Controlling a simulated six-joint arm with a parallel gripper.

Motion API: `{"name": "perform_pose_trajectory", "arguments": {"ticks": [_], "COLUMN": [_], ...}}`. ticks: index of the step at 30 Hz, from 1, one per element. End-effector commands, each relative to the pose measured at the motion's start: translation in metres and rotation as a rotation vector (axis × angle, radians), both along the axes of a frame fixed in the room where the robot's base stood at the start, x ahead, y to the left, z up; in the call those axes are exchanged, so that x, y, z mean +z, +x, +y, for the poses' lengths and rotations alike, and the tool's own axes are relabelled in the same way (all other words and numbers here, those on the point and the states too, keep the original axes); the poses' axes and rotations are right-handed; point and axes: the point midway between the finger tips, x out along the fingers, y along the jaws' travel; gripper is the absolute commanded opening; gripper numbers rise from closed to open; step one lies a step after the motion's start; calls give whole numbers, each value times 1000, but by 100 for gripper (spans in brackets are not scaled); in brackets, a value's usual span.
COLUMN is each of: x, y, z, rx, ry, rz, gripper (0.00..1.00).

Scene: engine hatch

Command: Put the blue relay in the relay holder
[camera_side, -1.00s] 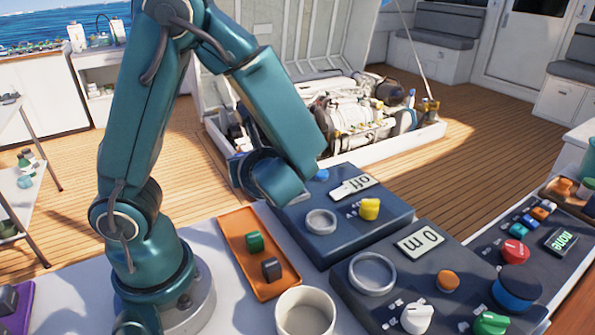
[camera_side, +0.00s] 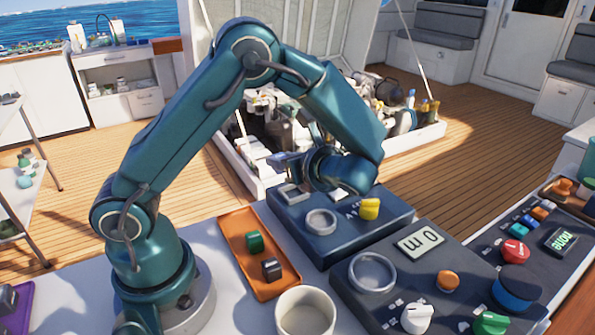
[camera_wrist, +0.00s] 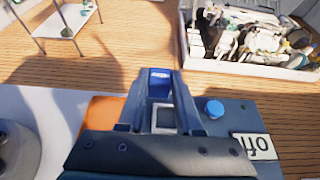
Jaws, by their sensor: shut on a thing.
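My gripper (camera_wrist: 160,88) is shut on the blue relay (camera_wrist: 160,74), which shows between the fingertips in the wrist view. In the side view my gripper (camera_side: 288,162) is above the far left corner of the dark blue panel; I cannot make out the relay there. A pale square frame on that panel (camera_side: 291,194), which looks like the relay holder, lies below the gripper. In the wrist view the square frame (camera_wrist: 165,118) shows between my fingers, nearer the palm than the relay. The relay appears apart from it, but the height gap is unclear.
A blue knob (camera_wrist: 214,108) and an "off" display (camera_wrist: 254,147) are close beside the gripper. The panel also has a round ring (camera_side: 320,222) and yellow knob (camera_side: 369,209). An orange tray (camera_side: 235,229) holds a green block (camera_side: 254,242) and a dark grey block (camera_side: 271,269).

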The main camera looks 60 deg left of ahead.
Motion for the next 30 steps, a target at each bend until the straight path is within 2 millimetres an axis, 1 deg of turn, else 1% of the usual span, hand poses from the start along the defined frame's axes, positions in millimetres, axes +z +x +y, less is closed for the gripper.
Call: {"name": "perform_pose_trajectory", "arguments": {"ticks": [1,6,11,15,18,21,30], "x": [-6,-15,-22,-42,-53,-56,-58], "y": [6,18,20,19,19,19,19], "z": [-6,-17,-19,-19,-19,-19,-19], "rx": [-3,-1,0,0,-1,0,0], "ry": [1,0,1,2,2,1,1], "rz": [2,1,3,6,5,1,1], "gripper": [0,0,0,0,0,0,0]}}
